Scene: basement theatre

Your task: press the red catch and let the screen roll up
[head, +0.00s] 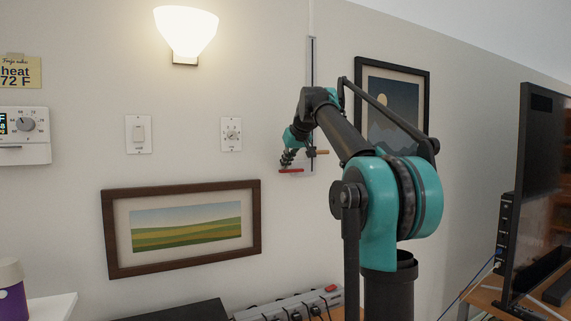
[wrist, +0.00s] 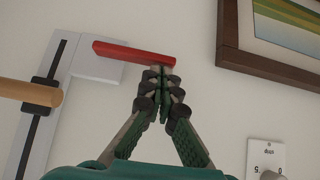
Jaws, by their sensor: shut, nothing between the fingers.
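The red catch (head: 291,171) is a flat bar sticking out at the foot of a narrow grey wall track (head: 311,60). In the wrist view the red catch (wrist: 125,51) looks roughly level, slightly tilted. A wooden handle (head: 322,152) sits on a dark slider in the track's slot, near its lower end; it also shows in the wrist view (wrist: 28,92). My gripper (wrist: 160,72) is shut and empty, its fingertips at the catch's free end. In the head view my gripper (head: 287,160) is just above the catch. I cannot tell whether they touch. No screen shows.
A framed landscape (head: 183,230) hangs at lower left of the catch, and a dark picture (head: 420,110) hangs right of the track. A dial plate (head: 231,134) and a switch plate (head: 138,134) are on the wall. A power strip (head: 290,305) lies below.

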